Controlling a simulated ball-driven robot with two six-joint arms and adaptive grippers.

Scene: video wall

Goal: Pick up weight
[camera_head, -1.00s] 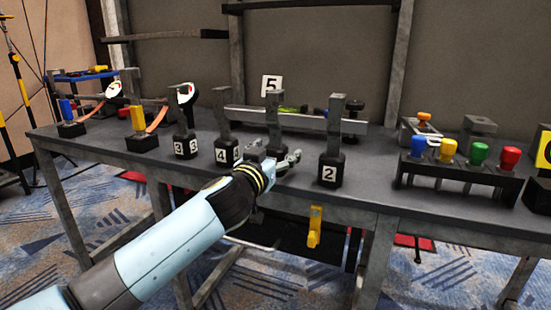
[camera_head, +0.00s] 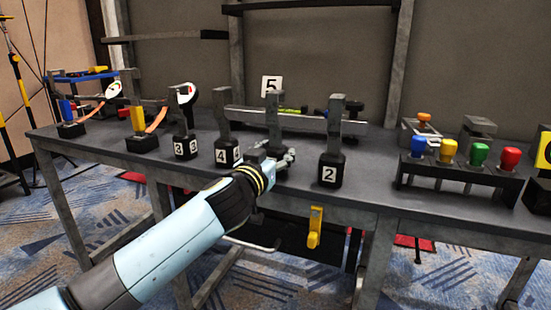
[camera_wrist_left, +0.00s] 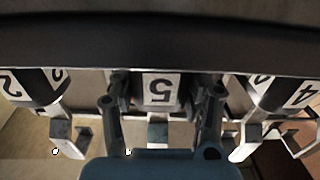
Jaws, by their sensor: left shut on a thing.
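The weights are dark blocks with upright grey handles, standing along the table's front. The middle one (camera_head: 273,108) stands between the weight marked 4 (camera_head: 227,150) and the weight marked 2 (camera_head: 330,172). My left gripper (camera_head: 270,157) is shut on its lower part, which the gripper mostly hides in the head view. In the left wrist view a label 5 (camera_wrist_left: 160,90) shows upside down on this weight, between the fingers of my left gripper (camera_wrist_left: 162,97). The weight stands upright, and I cannot tell any gap under it. My right gripper is not in view.
The weights marked 4 and 2 stand close on either side. A weight marked 3 (camera_head: 185,147) is further left. A long grey bar (camera_head: 300,120) lies behind. A rack with coloured knobs (camera_head: 462,172) is on the right. The table's front edge (camera_head: 400,207) is below the gripper.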

